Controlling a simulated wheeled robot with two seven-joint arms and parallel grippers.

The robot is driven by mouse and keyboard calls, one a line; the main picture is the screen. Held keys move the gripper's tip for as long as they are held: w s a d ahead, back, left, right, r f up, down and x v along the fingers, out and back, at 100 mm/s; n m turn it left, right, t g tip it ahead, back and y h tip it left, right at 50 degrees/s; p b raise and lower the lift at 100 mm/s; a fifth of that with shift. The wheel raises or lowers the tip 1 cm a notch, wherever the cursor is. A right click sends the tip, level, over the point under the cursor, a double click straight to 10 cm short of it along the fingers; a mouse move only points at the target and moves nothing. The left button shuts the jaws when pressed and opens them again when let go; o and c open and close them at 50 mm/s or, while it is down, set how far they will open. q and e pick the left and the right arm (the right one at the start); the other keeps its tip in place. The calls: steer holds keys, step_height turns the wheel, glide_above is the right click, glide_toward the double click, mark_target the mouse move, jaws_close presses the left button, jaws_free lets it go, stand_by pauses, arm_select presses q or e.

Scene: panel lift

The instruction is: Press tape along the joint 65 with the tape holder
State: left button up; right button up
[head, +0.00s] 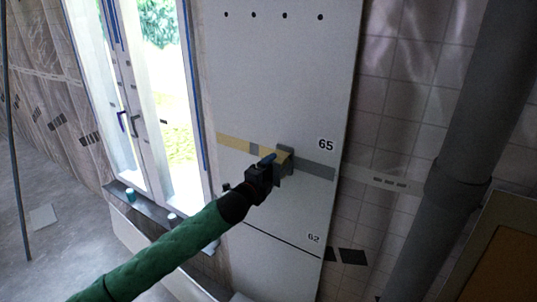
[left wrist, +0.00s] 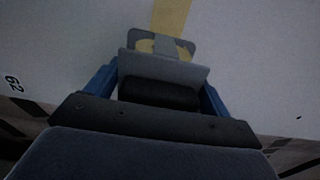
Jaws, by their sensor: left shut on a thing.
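The joint 65 (head: 318,170) is a dark grey band across the pale panel, just below the printed "65". A yellow tape strip (head: 234,143) lies along its left part and ends at the tape holder; right of the holder the band shows grey. The grey tape holder (head: 286,157) is at the panel on this line; whether it touches is hard to tell. My left gripper (head: 268,168) is shut on it. In the left wrist view the holder (left wrist: 165,68) sits between the blue fingers, with yellow tape (left wrist: 171,14) running away from it. My right gripper is not in view.
The panel (head: 270,80) carries a lower line (head: 282,240) marked "62". A bright window (head: 160,100) with a sill (head: 150,207) holding small items stands at left. A thick grey pipe (head: 480,120) runs down at right. Floor is open at far left.

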arm_select(q)
steer(key=shift+s+d+p, duration=0.95)
steer(key=shift+s+d, duration=5.15)
steer(key=shift+d, duration=2.25)
steer(key=w+a+p, duration=0.1)
steer(key=w+a, duration=0.9)
steer(key=a, duration=0.4)
steer(key=w+a+p, duration=0.2)
steer(key=w+a, duration=0.8)
steer(key=a, duration=0.4)
steer(key=shift+w, duration=0.25)
steer(key=shift+s+r, duration=0.1)
